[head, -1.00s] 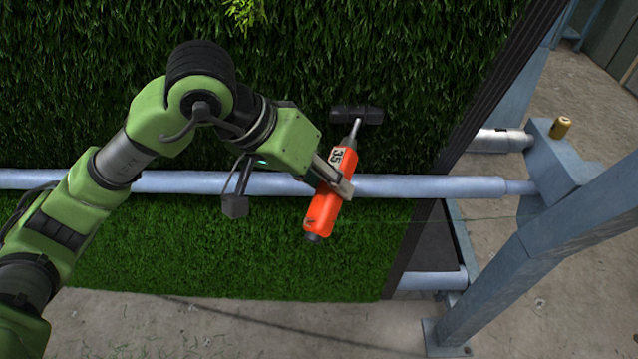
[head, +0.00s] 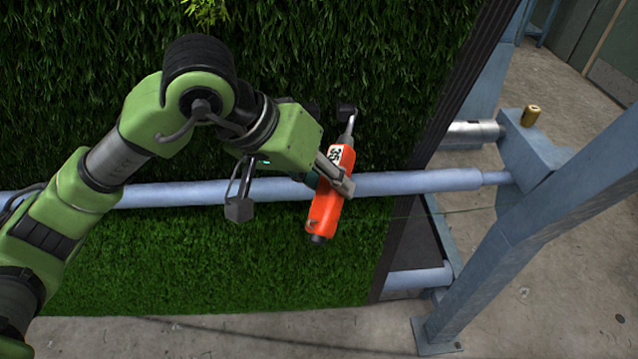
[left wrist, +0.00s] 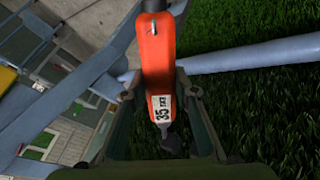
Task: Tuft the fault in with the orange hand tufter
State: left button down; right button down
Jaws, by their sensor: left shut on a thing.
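The orange hand tufter (head: 325,211) has a white label reading 35 and a thin metal shaft ending in a dark head (head: 347,110). My left gripper (head: 336,178) is shut on its body. The tufter is tilted, head up, in front of the turf and the pale roller. In the left wrist view the tufter (left wrist: 158,65) lies between the fingers (left wrist: 160,100), label facing the camera. A yellow-green patch (head: 205,10) stands out from the dark turf (head: 300,50) at the top edge; I cannot tell whether it is the fault. My right gripper is out of view.
A pale blue roller (head: 420,182) crosses the turf behind the tufter. A grey-blue steel frame (head: 530,215) stands at the right, with a small brass-coloured cylinder (head: 530,116) on it. Concrete floor (head: 560,300) is open at the lower right.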

pick_arm(q)
jog(key=shift+d, duration=0.15)
jog(key=shift+w+a+b, duration=0.1)
jog(key=shift+a+b, duration=0.2)
jog(key=shift+a, duration=0.15)
jog(key=a+b, duration=0.5)
jog(key=a, duration=0.4)
dwell(1.2)
jog(key=shift+d, duration=0.1)
